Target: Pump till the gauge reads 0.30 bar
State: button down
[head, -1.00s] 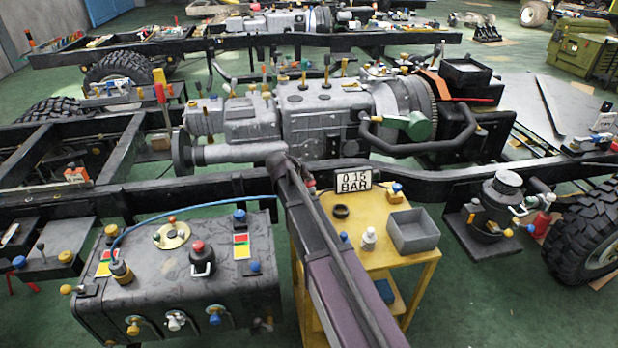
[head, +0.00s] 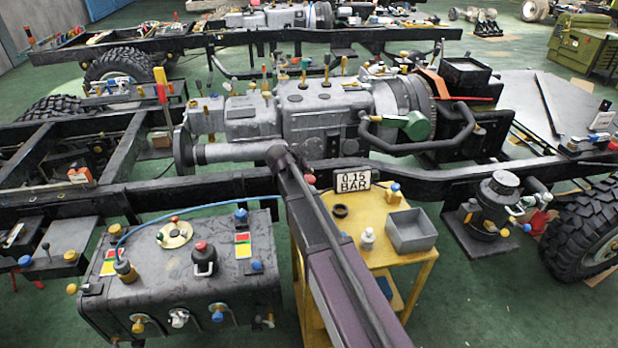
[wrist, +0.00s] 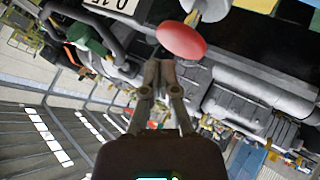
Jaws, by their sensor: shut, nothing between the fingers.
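The gauge sign (head: 353,181) reads 0.15 BAR in the head view, at the back of a yellow cart (head: 424,268). Part of it also shows at the top of the wrist view (wrist: 108,4). In the wrist view a round red knob (wrist: 182,40) on a pale stem is just beyond my gripper (wrist: 160,66). The fingers are shut and empty, their tips close below the knob; I cannot tell whether they touch it. In the head view a small red piece (head: 310,179) shows beside my arm, which hides my gripper and most of the pump.
A grey open bin (head: 412,231), a white bottle (head: 367,239) and a black ring (head: 340,211) stand on the cart. A dark tank (head: 180,285) with valves and a blue hose is left. A chassis rail (head: 450,179) and engine (head: 305,115) lie behind.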

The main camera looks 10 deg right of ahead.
aim_at(308, 178)
jog(key=shift+r+p, duration=2.55)
jog(key=s+g+y+p, duration=0.5)
jog(key=s+g+y, duration=0.1)
jog(key=s, duration=2.2)
jog(key=shift+s+d+f+n+y, duration=0.25)
jog(key=shift+s+f+n+y, duration=0.05)
jog(key=shift+s+y, duration=0.1)
